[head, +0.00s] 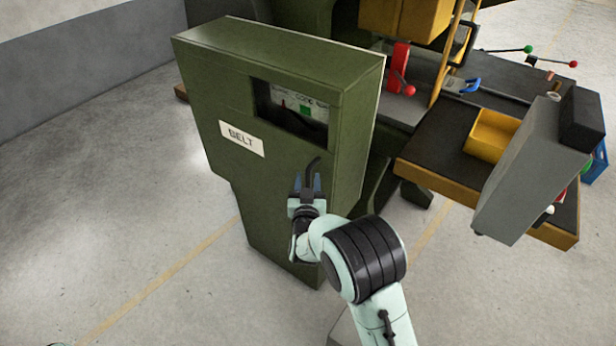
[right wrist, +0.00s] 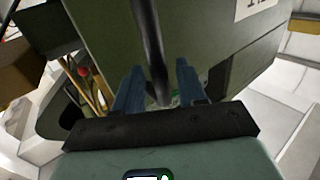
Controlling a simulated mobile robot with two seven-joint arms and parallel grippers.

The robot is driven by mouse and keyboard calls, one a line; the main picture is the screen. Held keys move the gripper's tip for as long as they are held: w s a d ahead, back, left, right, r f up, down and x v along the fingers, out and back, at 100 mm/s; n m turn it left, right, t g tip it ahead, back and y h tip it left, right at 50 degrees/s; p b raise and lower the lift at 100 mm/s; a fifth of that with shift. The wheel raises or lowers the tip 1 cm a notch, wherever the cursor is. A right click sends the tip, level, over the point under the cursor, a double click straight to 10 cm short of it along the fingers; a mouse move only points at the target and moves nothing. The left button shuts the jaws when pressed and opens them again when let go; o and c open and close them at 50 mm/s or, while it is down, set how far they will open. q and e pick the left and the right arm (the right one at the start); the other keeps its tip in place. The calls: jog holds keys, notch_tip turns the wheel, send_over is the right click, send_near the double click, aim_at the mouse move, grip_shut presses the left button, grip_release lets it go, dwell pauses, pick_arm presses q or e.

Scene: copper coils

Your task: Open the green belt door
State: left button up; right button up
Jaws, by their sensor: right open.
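The green belt door (head: 215,110) is the front of a tall green cabinet with a white BELT label (head: 242,140) and a window showing a gauge. It looks shut. A dark bar handle (head: 312,168) stands at the door's right side, below the window. My right gripper (head: 307,182) is at the handle, its blue fingers open. In the right wrist view the dark handle (right wrist: 150,45) runs between the two open fingers (right wrist: 158,88), and I cannot tell whether they touch it. The door (right wrist: 205,35) fills the background there. My left gripper is not in view.
To the right is a machine bench (head: 440,150) with a yellow bin (head: 493,135), a red lever (head: 401,70) and a grey box (head: 520,170). A blue crate (head: 597,165) stands at the far right. The floor left of the cabinet is clear.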

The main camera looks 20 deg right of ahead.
jog(key=shift+w+d, duration=0.25)
jog(key=shift+w, duration=0.25)
grip_shut()
